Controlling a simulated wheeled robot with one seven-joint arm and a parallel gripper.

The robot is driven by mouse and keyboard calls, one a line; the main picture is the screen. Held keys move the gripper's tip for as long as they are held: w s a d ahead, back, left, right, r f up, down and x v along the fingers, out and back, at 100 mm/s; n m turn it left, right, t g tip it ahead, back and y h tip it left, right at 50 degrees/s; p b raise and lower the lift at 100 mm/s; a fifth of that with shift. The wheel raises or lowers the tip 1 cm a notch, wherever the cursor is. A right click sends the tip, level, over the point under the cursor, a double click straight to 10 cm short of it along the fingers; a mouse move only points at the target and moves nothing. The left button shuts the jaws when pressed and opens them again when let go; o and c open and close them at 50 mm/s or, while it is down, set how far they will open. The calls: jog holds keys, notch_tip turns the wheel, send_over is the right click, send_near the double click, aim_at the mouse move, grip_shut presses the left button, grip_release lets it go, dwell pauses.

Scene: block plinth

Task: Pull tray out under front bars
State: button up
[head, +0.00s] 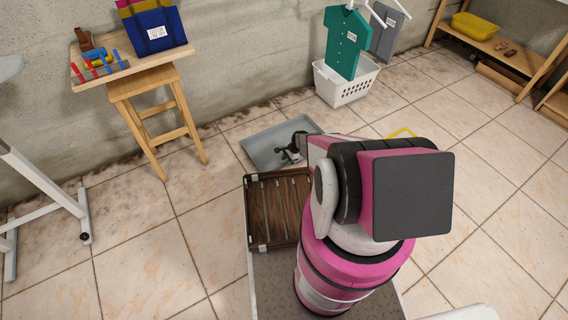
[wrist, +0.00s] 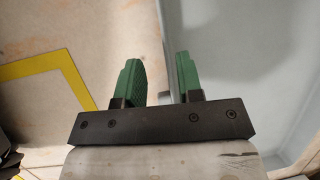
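A shallow grey tray (head: 262,151) lies on the tiled floor, ahead of my base in the head view. In the wrist view its pale blue-grey surface (wrist: 240,60) fills the right side, with an edge running up between my fingers. My gripper (wrist: 158,78) has two green fingertips set apart, with nothing held between them. In the head view my gripper (head: 290,150) is dark, partly hidden by my arm, and over the tray's right part. Whether it touches the tray cannot be told. No front bars can be made out.
A brown slatted wooden tray (head: 261,206) sits nearer, by my base. A yellow outline (head: 402,132) marks the floor on the right. A wooden stool (head: 148,82) stands at left, a white basket (head: 346,87) at the wall. Tiles at right are clear.

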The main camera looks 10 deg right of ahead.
jog(key=v, duration=0.3)
jog(key=shift+w+a, duration=0.1)
jog(key=shift+w, duration=0.05)
jog(key=shift+w, duration=0.1)
